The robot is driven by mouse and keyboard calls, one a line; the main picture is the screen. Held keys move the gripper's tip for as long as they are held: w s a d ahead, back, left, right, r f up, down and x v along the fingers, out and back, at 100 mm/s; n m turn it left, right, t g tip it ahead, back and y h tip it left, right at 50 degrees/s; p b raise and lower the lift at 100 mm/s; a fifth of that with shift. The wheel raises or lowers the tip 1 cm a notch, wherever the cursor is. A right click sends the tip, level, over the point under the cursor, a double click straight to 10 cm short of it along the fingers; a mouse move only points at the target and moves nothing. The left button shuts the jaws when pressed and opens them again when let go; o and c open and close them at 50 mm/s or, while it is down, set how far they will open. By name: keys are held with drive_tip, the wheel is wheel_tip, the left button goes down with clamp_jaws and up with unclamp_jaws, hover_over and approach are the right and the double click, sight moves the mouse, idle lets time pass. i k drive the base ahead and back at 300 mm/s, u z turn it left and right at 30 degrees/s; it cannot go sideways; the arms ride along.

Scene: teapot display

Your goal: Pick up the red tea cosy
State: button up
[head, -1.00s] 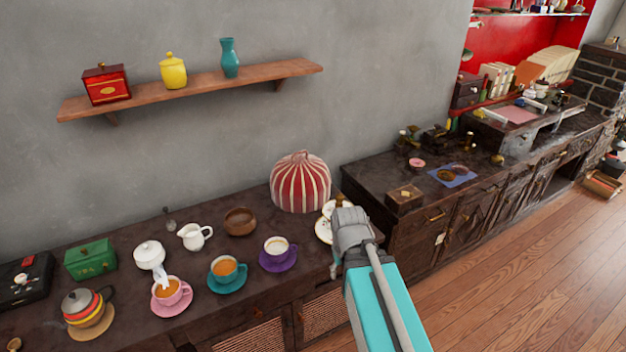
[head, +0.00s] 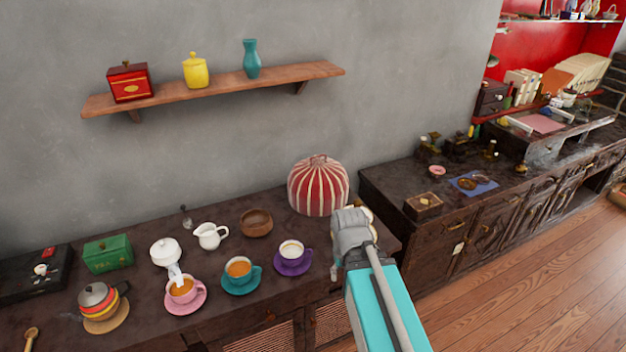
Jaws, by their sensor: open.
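The red tea cosy (head: 318,184), domed with white stripes, stands upright at the back right of the dark sideboard, close to the wall. My arm reaches in from the bottom right, and my gripper (head: 336,268) is at the sideboard's right front, nearer to me than the cosy and apart from it. The gripper is open; its fingers are small and partly hidden behind my wrist.
Purple (head: 292,257), teal (head: 240,275) and pink (head: 184,294) cups on saucers stand left of my gripper. A wooden bowl (head: 256,222) and white jug (head: 210,235) are left of the cosy. A wall shelf (head: 220,88) hangs above. White plates are mostly hidden behind my wrist.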

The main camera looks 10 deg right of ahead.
sight(318, 185)
drive_tip(key=i, duration=0.85)
drive_tip(key=z, duration=0.05)
